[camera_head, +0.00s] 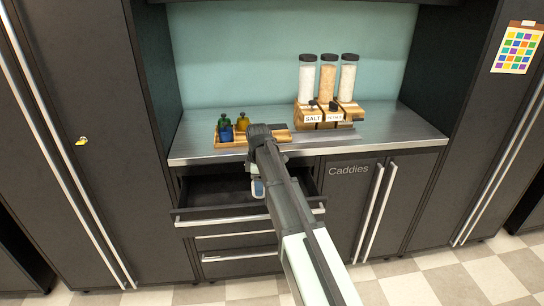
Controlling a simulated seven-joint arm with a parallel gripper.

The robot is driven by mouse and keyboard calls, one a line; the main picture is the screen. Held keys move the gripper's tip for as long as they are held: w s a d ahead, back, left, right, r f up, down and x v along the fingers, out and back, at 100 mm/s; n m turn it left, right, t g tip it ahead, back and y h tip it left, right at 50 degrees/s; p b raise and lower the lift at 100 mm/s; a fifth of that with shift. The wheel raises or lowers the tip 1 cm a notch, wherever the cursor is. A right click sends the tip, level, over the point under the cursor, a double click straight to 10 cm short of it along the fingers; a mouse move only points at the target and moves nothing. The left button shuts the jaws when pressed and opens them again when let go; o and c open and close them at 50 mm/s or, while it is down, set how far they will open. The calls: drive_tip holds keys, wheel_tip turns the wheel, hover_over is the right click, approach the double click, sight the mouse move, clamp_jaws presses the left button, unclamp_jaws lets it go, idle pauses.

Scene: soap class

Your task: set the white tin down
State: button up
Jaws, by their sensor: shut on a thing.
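My arm reaches over the open top drawer (222,192), and its end bends down in front of the counter edge. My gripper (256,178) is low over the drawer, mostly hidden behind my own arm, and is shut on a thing. A small pale white and bluish shape (258,188) shows at the gripper, over the drawer. It looks like the white tin, but it is too small and covered to be sure. I cannot tell whether it touches the drawer floor.
A closed cupboard marked Caddies (349,190) is beside the drawers.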

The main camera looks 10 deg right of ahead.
drive_tip(key=s+d+r+m, duration=0.8)
drive_tip(key=s+d+m, duration=0.2)
drive_tip(key=s+m, duration=0.15)
drive_tip(key=w+d+r+n, duration=0.1)
drive_tip(key=w+r+n, duration=0.25)
drive_tip(key=w, duration=0.75)
drive_tip(key=w+r+n, duration=0.2)
drive_tip(key=w+r, duration=0.3)
drive_tip(key=w, duration=0.6)
drive_tip(key=w+d+r+n, duration=0.1)
drive_tip(key=w+r+n, duration=0.25)
drive_tip(key=w, duration=0.75)
drive_tip(key=shift+a+f+n, duration=0.1)
drive_tip(key=shift+f+n, duration=0.95)
drive_tip(key=shift+f, duration=1.25)
drive_tip(key=shift+a+f+n, duration=0.1)
drive_tip(key=shift+f+n, duration=0.9)
drive_tip(key=shift+f, duration=1.25)
drive_tip(key=shift+f, duration=0.15)
drive_tip(key=o, duration=1.2)
wheel_tip(320, 180, up, 12)
drive_tip(key=shift+r, duration=0.15)
